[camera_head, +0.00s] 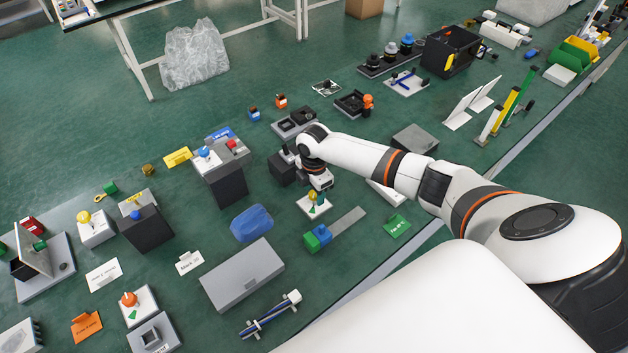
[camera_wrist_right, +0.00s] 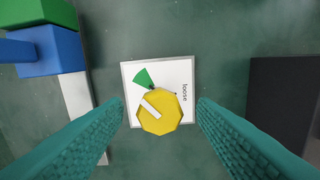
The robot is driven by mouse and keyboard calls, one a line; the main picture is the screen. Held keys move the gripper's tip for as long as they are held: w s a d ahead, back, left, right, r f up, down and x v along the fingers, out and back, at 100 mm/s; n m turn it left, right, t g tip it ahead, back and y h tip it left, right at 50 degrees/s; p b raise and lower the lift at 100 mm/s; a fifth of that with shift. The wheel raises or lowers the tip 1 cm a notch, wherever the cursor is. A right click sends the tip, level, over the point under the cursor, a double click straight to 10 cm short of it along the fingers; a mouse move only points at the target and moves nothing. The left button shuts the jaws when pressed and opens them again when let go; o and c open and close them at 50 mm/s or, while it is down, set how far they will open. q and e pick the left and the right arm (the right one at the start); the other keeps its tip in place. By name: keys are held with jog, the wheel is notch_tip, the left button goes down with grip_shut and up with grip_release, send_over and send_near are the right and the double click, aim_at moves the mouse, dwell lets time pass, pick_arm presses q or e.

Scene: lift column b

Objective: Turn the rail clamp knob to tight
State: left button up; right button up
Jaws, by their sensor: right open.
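The knob (camera_wrist_right: 160,116) is yellow and many-sided, with a white bar on its top pointing toward the upper left. It sits on a white plate (camera_wrist_right: 183,75) with a green wedge (camera_wrist_right: 145,78) above the knob and the word "loose" on the right. In the right wrist view, my right gripper (camera_wrist_right: 160,112) is open, one teal finger on each side of the knob, with gaps on both sides. My left gripper is not in view.
A green-and-blue block (camera_head: 318,236) with a grey rail (camera_head: 348,220) lies close by; it also shows in the right wrist view (camera_wrist_right: 45,50). A dark block (camera_wrist_right: 280,95) stands to the right there. A grey box (camera_head: 242,275) and a blue lump (camera_head: 251,223) lie left.

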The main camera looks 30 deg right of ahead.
aim_at(315, 194)
notch_tip(315, 194, up, 12)
jog(key=b, duration=0.1)
jog(key=shift+b, duration=0.4)
jog(key=shift+s+f, duration=0.1)
jog(key=shift+f, duration=0.15)
